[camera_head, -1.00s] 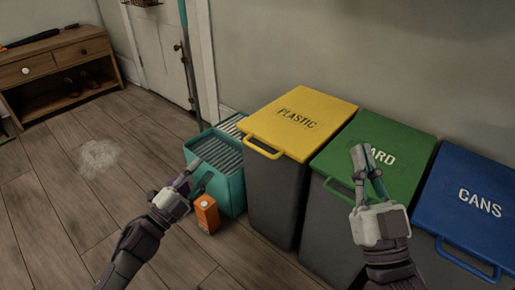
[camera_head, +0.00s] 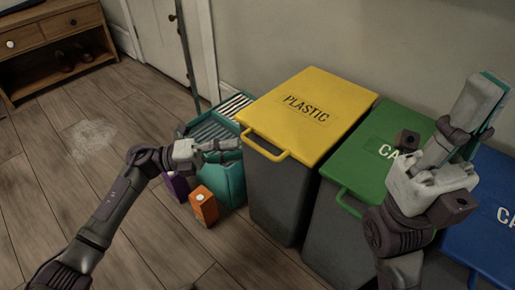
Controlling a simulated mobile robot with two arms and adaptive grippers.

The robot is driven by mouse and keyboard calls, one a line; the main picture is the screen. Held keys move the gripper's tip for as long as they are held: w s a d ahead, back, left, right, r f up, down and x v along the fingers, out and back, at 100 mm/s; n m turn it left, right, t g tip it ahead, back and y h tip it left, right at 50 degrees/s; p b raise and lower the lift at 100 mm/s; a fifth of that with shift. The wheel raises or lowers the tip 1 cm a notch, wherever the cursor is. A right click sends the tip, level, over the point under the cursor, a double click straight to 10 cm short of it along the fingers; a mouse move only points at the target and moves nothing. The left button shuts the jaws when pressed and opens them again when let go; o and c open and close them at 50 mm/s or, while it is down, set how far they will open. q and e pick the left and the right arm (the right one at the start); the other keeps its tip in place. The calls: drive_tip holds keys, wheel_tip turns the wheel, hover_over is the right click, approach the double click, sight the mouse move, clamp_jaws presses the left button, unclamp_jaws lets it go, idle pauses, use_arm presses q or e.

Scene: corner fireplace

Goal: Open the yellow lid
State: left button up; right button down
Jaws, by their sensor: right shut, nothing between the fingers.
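The yellow lid (camera_head: 318,98) marked PLASTIC lies closed on a dark grey bin (camera_head: 282,190). Its yellow bar handle (camera_head: 270,155) sticks out from the front edge. My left gripper (camera_head: 236,149) is just left of the handle, pointing right, with its tips close to the handle's left end. I cannot tell whether it touches the handle, or whether its fingers are open or shut. My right gripper (camera_head: 494,88) is raised at the right, over the green and blue bins, shut and empty, its fingers pointing up.
A green-lidded bin (camera_head: 366,150) and a blue-lidded bin (camera_head: 480,225) stand right of the yellow one. A teal crate (camera_head: 231,183) with striped contents stands left, with an orange carton (camera_head: 203,207) and a purple item (camera_head: 177,187) before it. Wooden floor is clear at left.

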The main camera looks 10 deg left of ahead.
sight(257, 147)
use_arm(q)
drive_tip(key=d, duration=0.2)
drive_tip(key=d+b, duration=0.1)
drive_tip(key=d, duration=0.1)
drive_tip(key=w+d+r, duration=0.1)
drive_tip(key=d, duration=0.1)
drive_tip(key=shift+d, duration=0.1)
clamp_jaws()
